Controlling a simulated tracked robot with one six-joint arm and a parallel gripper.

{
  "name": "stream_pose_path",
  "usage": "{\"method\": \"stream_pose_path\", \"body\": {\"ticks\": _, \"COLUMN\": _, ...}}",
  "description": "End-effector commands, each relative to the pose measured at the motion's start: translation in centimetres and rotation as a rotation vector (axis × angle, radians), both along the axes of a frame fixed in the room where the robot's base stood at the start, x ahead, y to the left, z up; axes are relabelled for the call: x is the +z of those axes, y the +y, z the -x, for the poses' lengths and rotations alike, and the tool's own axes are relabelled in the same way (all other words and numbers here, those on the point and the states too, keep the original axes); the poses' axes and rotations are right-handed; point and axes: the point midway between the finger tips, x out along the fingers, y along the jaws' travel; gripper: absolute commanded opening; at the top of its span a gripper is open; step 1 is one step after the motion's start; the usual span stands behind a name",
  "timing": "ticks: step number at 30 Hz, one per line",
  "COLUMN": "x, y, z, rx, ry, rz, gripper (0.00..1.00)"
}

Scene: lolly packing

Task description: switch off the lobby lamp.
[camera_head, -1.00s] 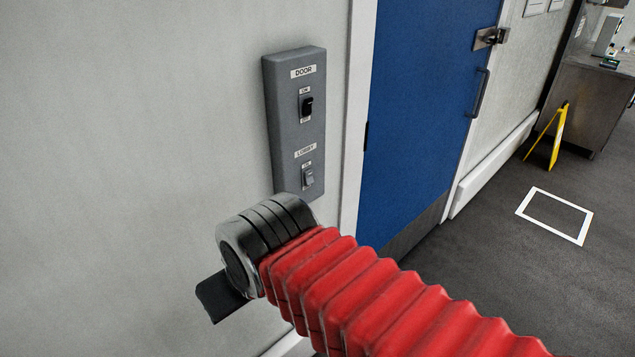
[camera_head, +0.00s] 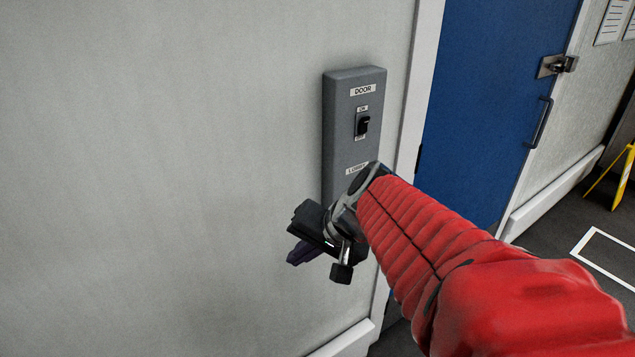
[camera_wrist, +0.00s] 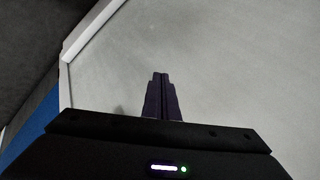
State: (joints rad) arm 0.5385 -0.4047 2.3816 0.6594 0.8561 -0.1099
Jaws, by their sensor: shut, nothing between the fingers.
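A grey switch panel (camera_head: 341,125) is fixed to the wall. Its upper switch, labelled DOOR (camera_head: 362,123), is a black rocker in plain view. The LOBBY label (camera_head: 356,169) shows below it, partly covered by my arm. The lobby switch itself is hidden behind my wrist. My gripper (camera_head: 300,254) is shut and empty, below and to the left of the panel, close to the wall. In the wrist view my shut fingers (camera_wrist: 161,92) point at bare wall, with no switch in sight. The lamp is not in view.
A blue door (camera_head: 490,110) with a latch (camera_head: 556,66) and handle stands right of the panel, past a white frame (camera_head: 418,90). The wall to the left is clear.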

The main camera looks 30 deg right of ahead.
Motion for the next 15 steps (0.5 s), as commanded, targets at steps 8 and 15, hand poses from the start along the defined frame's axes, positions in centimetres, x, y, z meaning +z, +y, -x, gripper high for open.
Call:
{"method": "stream_pose_path", "body": {"ticks": 8, "x": -0.1, "y": -6.7, "z": -1.0, "rx": -0.230, "ry": -0.065, "rz": -0.184, "gripper": 0.00}}
{"method": "stream_pose_path", "body": {"ticks": 15, "x": 0.4, "y": -11.2, "z": 0.4, "rx": -0.335, "ry": -0.148, "rz": -0.304, "gripper": 0.00}}
